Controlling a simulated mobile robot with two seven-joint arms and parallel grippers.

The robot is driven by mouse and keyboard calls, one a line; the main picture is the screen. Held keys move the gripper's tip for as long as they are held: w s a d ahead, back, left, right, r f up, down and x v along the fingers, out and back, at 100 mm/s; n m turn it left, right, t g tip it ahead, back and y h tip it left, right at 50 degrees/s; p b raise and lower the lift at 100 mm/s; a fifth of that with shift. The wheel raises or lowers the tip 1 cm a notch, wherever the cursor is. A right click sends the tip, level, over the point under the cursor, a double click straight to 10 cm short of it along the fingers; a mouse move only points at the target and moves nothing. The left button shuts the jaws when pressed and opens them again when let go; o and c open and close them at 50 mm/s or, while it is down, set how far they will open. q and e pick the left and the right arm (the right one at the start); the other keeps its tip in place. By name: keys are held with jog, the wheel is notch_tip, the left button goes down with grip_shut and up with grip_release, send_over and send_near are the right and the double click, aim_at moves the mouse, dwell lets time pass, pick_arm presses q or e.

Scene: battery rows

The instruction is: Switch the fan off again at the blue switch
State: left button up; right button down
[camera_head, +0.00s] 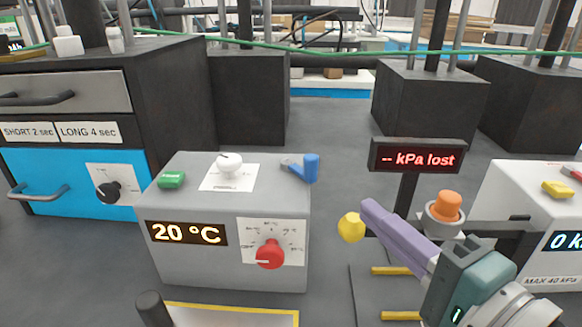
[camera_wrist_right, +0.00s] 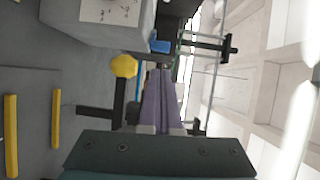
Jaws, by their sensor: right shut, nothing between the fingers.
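The blue switch (camera_head: 311,168) is a small blue lever on the back right top of the grey box (camera_head: 170,262) with the "20 °C" display. It also shows in the right wrist view (camera_wrist_right: 160,46), just beyond my fingertips. My right gripper (camera_head: 370,208) has purple fingers pressed together, with nothing between them. Its tips are to the right of the blue switch and apart from it, beside a yellow knob (camera_head: 351,227). The wrist view shows the shut fingers (camera_wrist_right: 160,74) too. I cannot make out a fan. My left gripper is not in view.
The grey box also bears a green button (camera_head: 171,180), a white knob (camera_head: 229,164) and a red dial (camera_head: 270,254). A "kPa lost" sign (camera_head: 418,157) stands behind my right gripper. An orange knob (camera_head: 447,205) is close to it. A white box (camera_head: 510,192) is at right.

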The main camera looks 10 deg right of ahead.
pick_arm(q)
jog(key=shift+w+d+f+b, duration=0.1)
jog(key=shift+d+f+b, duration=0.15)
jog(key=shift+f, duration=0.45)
pick_arm(e)
jog(key=shift+w+d+f+m+t, duration=0.4)
jog(key=shift+w+d+f+m, duration=0.05)
jog(key=shift+d+m, duration=0.2)
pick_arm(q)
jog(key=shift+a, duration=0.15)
pick_arm(e)
jog(key=shift+a, duration=0.1)
pick_arm(q)
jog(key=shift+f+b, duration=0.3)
jog(key=shift+b, duration=0.05)
pick_arm(e)
jog(key=x, duration=1)
jog(key=shift+h, duration=0.3)
